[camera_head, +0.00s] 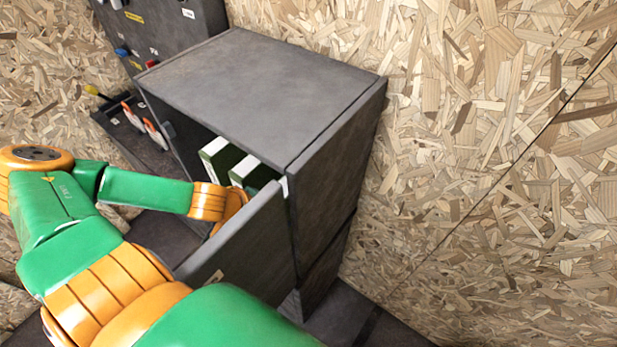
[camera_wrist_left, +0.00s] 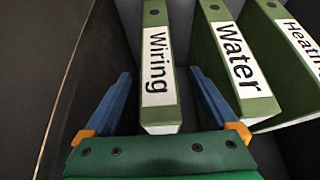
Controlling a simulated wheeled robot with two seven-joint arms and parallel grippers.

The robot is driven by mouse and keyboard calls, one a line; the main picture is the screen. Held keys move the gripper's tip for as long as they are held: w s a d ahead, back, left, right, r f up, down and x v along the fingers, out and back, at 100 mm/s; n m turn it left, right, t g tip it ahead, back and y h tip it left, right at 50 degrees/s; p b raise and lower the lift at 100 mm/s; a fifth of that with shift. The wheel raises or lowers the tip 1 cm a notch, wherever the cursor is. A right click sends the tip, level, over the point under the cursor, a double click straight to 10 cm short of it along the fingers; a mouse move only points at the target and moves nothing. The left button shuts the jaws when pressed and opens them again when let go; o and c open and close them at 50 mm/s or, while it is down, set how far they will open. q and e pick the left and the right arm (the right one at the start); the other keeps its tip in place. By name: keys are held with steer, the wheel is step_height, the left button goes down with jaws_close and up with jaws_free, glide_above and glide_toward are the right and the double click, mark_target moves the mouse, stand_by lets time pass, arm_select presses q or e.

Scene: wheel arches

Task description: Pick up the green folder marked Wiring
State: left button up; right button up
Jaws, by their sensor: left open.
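The green folder marked Wiring (camera_wrist_left: 159,70) stands upright in the left wrist view, its white label facing me. My left gripper (camera_wrist_left: 160,76) is open, with one blue finger on each side of the Wiring folder's spine. I cannot tell whether the fingers touch it. In the head view, my left arm reaches to the cabinet opening, and the open door hides the gripper's fingers. Green folders with pale edges show inside the opening, but their labels cannot be read there. My right gripper is not in view.
The green Water folder (camera_wrist_left: 232,55) stands right of Wiring, and the Heating folder (camera_wrist_left: 292,40) is beyond it. The grey cabinet (camera_head: 262,80) has its door (camera_head: 245,250) open beside my arm. A dark panel with coloured items stands behind left.

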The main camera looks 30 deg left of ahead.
arm_select(q)
steer(key=w+d+p, duration=0.1)
steer(key=w+p, duration=0.1)
steer(key=w, duration=0.7)
steer(key=shift+w+f, duration=0.3)
steer(key=shift+f, duration=0.15)
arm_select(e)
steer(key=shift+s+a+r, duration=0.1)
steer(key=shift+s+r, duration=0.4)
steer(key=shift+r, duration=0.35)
arm_select(q)
steer(key=shift+f, duration=0.25)
jaws_close()
